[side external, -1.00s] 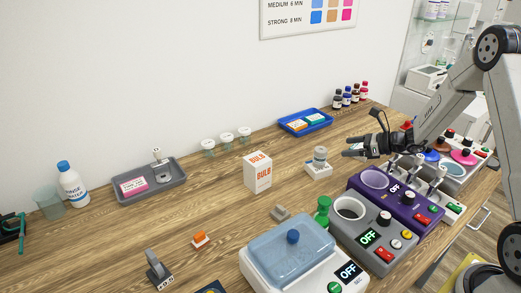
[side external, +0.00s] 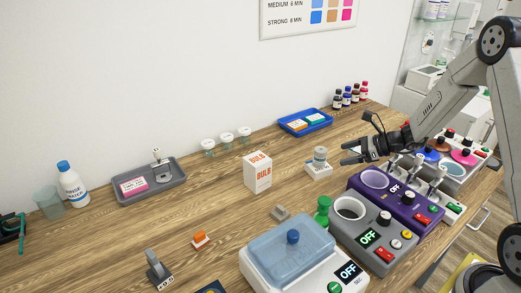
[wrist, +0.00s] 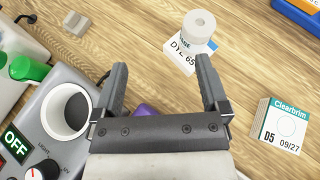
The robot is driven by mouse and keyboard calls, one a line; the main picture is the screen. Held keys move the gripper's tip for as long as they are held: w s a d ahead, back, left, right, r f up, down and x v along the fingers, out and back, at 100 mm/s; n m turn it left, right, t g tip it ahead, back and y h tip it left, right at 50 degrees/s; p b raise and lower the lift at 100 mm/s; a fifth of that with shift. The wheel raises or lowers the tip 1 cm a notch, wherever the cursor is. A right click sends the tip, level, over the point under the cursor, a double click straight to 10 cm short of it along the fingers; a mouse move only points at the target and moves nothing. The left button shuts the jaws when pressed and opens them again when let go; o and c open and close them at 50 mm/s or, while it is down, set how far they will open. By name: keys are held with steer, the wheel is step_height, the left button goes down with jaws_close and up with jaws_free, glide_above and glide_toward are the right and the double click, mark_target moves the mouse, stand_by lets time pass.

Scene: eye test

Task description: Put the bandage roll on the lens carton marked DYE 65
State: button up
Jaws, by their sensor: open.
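The bandage roll (wrist: 199,27) is a pale cylinder with a hole in its top and a partly visible blue label. It stands upright on the white lens carton marked DYE 65 (wrist: 182,53) in the wrist view. In the side view the roll (side external: 320,154) likewise rests on top of the low white carton (side external: 317,171). My gripper (side external: 347,154) is open and empty, to the right of the roll and apart from it. In the wrist view my gripper (wrist: 161,66) has nothing between its fingers, and the roll lies beyond the right fingertip.
A Clearbrim carton (wrist: 281,131) stands to the right in the wrist view. A grey device (side external: 371,243) and a purple device (side external: 399,200) stand near my gripper. A BULB box (side external: 257,171) is left of the roll, and a blue tray (side external: 305,130) is behind.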

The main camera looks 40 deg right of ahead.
steer(key=s+a+n+g+h, duration=0.2)
steer(key=s+a+n, duration=0.2)
steer(key=n, duration=0.3)
steer(key=s+a+r+n+g+h, duration=0.1)
steer(key=s+a+n+g+h, duration=0.1)
steer(key=s+n, duration=0.4)
steer(key=s+a+n+g+h, duration=0.2)
steer(key=s+a+n+g, duration=0.2)
steer(key=n, duration=0.6)
steer(key=shift+s+a+r, duration=0.15)
steer(key=shift+s+a, duration=0.4)
steer(key=shift+a, duration=0.25)
steer(key=shift+s+a+r, duration=0.1)
steer(key=shift+s+a, duration=0.4)
steer(key=shift+a, duration=0.3)
steer(key=n, duration=0.1)
steer(key=n+h, duration=0.1)
steer(key=n, duration=0.1)
steer(key=s+r+n+t, duration=0.1)
steer(key=shift+a+h, duration=0.3)
steer(key=shift+a, duration=0.1)
